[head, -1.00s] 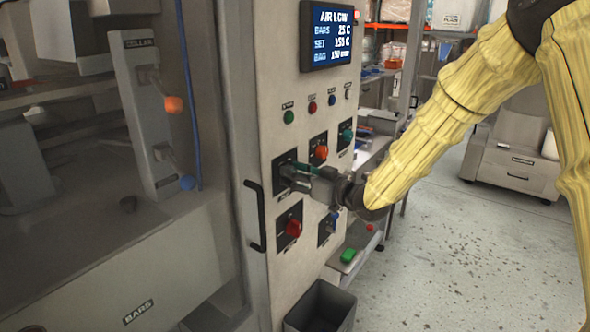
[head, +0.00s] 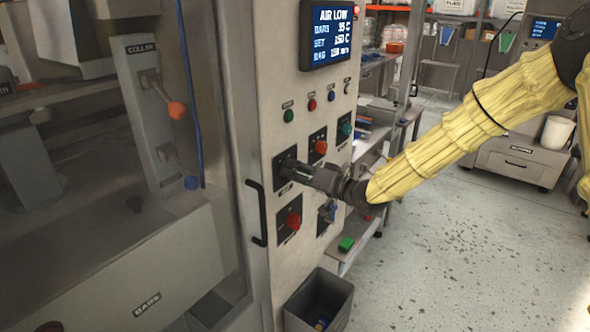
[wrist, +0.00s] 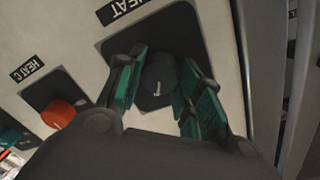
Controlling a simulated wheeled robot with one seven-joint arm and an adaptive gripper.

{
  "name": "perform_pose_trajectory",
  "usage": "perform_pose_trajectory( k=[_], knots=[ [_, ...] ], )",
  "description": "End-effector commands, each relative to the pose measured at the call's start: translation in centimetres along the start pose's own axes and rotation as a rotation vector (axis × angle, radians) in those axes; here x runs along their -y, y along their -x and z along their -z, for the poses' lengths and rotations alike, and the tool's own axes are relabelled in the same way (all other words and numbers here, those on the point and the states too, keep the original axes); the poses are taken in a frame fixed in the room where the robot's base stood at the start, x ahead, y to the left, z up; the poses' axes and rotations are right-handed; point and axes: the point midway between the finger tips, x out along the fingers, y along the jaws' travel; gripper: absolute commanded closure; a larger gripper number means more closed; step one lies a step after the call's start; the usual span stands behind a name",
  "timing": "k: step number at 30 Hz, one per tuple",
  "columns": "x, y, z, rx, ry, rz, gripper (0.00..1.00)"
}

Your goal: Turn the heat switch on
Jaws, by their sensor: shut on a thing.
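The heat switch is a black round knob (wrist: 158,72) with a pale pointer mark, on a dark square plate under a HEAT label in the wrist view. My gripper (wrist: 160,92) has its teal-padded fingers on either side of the knob and is shut on it. The pointer mark faces down in the wrist picture. In the head view my gripper (head: 294,172) reaches the panel from the right at the dark plate (head: 280,161) and hides the knob.
A red knob (head: 293,219) sits below and an orange-red one (head: 320,147) right of the heat switch; the wrist view shows an orange knob labelled HEAT C (wrist: 63,115). A black door handle (head: 257,212) is close left. A grey bin (head: 318,305) stands below.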

Motion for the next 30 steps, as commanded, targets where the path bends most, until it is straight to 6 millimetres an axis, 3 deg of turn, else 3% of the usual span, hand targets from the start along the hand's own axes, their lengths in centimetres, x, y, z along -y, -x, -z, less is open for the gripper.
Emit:
perform_pose_trajectory(
  k=[14, 15, 18, 30],
  knots=[
    [-0.06, 0.01, -0.04, 0.001, -0.015, -0.001, 0.88],
    [-0.06, 0.01, -0.04, 0.001, -0.015, -0.001, 0.61],
    [-0.05, 0.01, -0.03, 0.001, -0.015, -0.001, 0.42],
    [-0.03, 0.35, 0.02, 0.001, -0.014, 0.000, 0.42]
  ],
)
